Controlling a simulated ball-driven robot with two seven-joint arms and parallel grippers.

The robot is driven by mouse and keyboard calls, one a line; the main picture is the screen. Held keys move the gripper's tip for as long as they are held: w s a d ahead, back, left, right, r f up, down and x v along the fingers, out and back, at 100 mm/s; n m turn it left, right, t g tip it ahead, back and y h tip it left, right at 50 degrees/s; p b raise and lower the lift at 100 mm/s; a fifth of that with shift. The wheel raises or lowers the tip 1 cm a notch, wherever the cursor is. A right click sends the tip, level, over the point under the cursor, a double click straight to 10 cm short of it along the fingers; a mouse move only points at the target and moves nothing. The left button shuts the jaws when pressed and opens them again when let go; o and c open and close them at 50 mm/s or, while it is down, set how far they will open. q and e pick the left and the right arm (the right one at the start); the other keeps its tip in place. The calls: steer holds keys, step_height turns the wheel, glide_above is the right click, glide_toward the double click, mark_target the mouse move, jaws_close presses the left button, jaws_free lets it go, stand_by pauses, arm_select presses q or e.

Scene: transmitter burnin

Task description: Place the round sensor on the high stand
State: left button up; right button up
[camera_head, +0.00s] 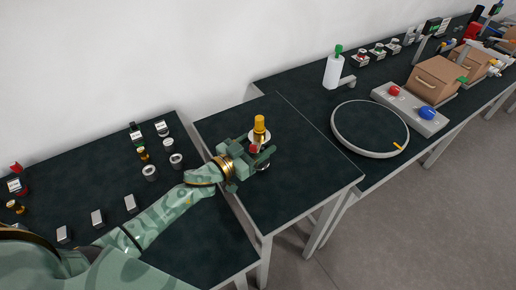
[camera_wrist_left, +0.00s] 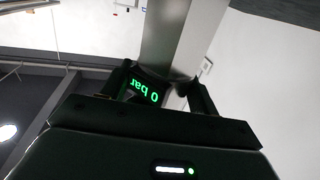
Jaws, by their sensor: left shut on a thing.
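My left gripper (camera_head: 264,153) is over the middle table and shut on a dark piece with a green "0 bar" readout, which I take for the round sensor (camera_wrist_left: 152,94). In the left wrist view the readout sits between the two fingers, against a pale grey upright. In the head view the fingers hide most of the held piece. A yellow cylinder (camera_head: 259,124) stands just beyond the fingers, with a pale disc (camera_head: 259,136) below it and a red part near the fingers. I cannot tell which part is the high stand. My right gripper is not in view.
The left table (camera_head: 105,190) holds small round parts and several grey blocks. The right table holds a round turntable (camera_head: 370,129), a white bottle (camera_head: 332,72), a button box (camera_head: 410,108) and cardboard boxes. The front of the middle table (camera_head: 310,185) is clear.

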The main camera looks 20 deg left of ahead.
arm_select(q)
steer(key=shift+f, duration=0.45)
steer(key=shift+r, duration=0.15)
steer(key=o, duration=0.9)
steer(key=shift+o, duration=0.2)
steer(key=shift+s+a, duration=0.1)
steer(key=v, duration=1.1)
steer(key=shift+s+p, duration=0.4)
steer(key=shift+a, duration=0.1)
